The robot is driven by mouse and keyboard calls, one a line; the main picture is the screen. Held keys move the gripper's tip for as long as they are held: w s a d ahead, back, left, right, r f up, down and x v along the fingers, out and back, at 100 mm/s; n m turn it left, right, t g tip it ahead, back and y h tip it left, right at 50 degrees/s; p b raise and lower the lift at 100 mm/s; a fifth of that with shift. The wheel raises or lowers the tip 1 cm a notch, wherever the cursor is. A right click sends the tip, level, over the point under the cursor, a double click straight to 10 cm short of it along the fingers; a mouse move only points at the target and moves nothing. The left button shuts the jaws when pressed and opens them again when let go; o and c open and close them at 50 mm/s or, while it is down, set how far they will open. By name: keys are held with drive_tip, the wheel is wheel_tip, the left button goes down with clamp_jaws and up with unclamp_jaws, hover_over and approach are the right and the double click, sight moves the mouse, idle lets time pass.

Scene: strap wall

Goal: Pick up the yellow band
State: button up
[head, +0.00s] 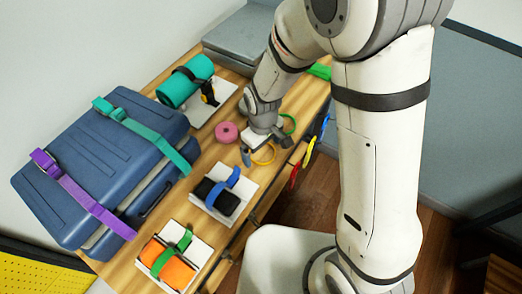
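A yellow band (265,164) lies as a loop on the wooden table near its right edge. My gripper (264,148) is pointed down right at the loop, and its parts cover the loop's upper side. Its two dark fingers look spread apart, one left of the loop and one at its upper right. I see nothing held between them, and I cannot tell whether a finger touches the band. Another yellow strip (309,152) hangs at the table's edge between a red and a blue one.
A pink roll (227,132) stands just left of my gripper, and a green loop (289,123) lies to its upper right. A strapped blue suitcase (100,150) fills the left.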

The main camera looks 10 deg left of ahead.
drive_tip(key=c, duration=1)
drive_tip(key=shift+c, duration=0.2)
drive_tip(key=shift+r, duration=0.15)
